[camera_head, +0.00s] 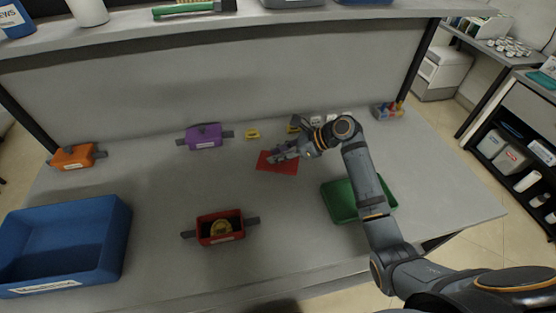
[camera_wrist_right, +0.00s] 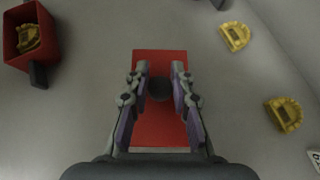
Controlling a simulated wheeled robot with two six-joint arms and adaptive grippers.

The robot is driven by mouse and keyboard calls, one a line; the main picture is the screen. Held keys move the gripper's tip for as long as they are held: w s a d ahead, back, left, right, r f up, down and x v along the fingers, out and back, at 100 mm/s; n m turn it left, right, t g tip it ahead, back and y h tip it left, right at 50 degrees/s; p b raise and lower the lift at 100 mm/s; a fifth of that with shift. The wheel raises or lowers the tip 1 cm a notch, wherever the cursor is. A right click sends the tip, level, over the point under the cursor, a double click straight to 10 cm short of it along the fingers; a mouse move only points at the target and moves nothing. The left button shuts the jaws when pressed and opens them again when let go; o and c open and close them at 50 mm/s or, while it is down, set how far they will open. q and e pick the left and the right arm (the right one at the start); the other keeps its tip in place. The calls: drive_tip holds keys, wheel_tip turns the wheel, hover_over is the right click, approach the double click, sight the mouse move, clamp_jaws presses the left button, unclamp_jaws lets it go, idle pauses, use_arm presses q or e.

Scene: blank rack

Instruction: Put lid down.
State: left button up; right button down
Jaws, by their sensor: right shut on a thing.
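A flat red lid (camera_head: 277,162) is at the middle of the grey table, beyond the open red box (camera_head: 207,238). My right gripper (camera_head: 272,158) is over the lid. In the right wrist view the gripper (camera_wrist_right: 160,85) is shut on the dark round knob (camera_wrist_right: 160,88) of the red lid (camera_wrist_right: 158,132). Whether the lid touches the table or is slightly above it, I cannot tell. The red box also shows in the right wrist view (camera_wrist_right: 14,54), with a yellow dental model (camera_wrist_right: 28,38) inside. My left gripper is not in view.
Purple box (camera_head: 205,136) and orange box (camera_head: 73,157) stand farther back. A blue bin (camera_head: 110,245) is at left, a green tray (camera_head: 338,200) at right by my arm. Yellow models (camera_head: 252,133) lie behind the lid. The table between lid and red box is clear.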

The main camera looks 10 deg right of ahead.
drive_tip(key=shift+w+f, duration=0.3)
drive_tip(key=shift+f, duration=0.05)
drive_tip(key=shift+f+p, duration=0.3)
drive_tip(key=shift+f, duration=1.2)
drive_tip(key=c, duration=1.1)
unclamp_jaws()
drive_tip(key=shift+f, duration=0.1)
drive_tip(key=shift+c, duration=0.2)
drive_tip(key=v, duration=1.2)
drive_tip(key=shift+b, duration=0.45)
drive_tip(key=shift+d, duration=0.15)
